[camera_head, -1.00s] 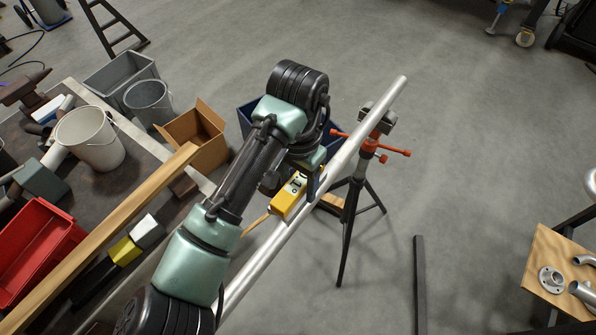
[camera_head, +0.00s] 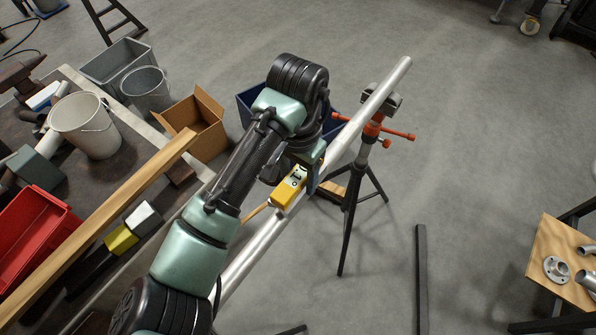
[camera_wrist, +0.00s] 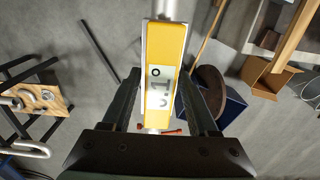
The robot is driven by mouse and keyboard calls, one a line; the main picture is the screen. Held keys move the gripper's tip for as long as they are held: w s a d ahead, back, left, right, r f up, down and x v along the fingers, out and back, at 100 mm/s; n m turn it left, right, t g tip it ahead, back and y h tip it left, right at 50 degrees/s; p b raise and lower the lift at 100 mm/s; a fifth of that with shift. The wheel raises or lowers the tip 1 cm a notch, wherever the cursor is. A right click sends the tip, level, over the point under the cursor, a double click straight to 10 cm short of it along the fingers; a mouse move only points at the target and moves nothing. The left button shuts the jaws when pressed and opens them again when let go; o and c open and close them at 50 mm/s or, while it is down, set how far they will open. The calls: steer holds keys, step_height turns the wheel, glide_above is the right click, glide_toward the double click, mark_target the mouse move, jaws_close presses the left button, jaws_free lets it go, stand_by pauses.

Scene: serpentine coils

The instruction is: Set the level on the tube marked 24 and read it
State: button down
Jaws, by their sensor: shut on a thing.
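The yellow level (camera_head: 289,187) lies along a long silver tube (camera_head: 255,250) in the head view. My gripper (camera_wrist: 160,78) is shut on the level, one dark finger on each side of it. In the wrist view the level (camera_wrist: 180,45) lines up with the tube (camera_wrist: 170,9). Its grey display (camera_wrist: 159,92) seems to read 0.1°, turned sideways, with the first digit less clear. I cannot tell whether its underside touches the tube. No number 24 is legible on the tube. My arm hides part of the tube.
A black tripod stand (camera_head: 348,215) with orange handles (camera_head: 398,135) supports the tube near its upper end. A bench on the left holds a white bucket (camera_head: 88,128), a red bin (camera_head: 35,228) and a wooden beam (camera_head: 95,240). A wooden board (camera_head: 560,240) with fittings stands right.

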mark_target(298, 176)
steer(key=shift+f, duration=0.1)
stand_by(0.3)
steer(key=shift+f+b, duration=0.5)
steer(key=shift+f, duration=0.5)
steer(key=shift+f, duration=0.45)
stand_by(1.9)
steer(key=shift+c, duration=0.4)
jaws_free()
steer(key=shift+p, duration=0.3)
steer(key=shift+r+p, duration=3.1)
steer(key=shift+p, duration=0.15)
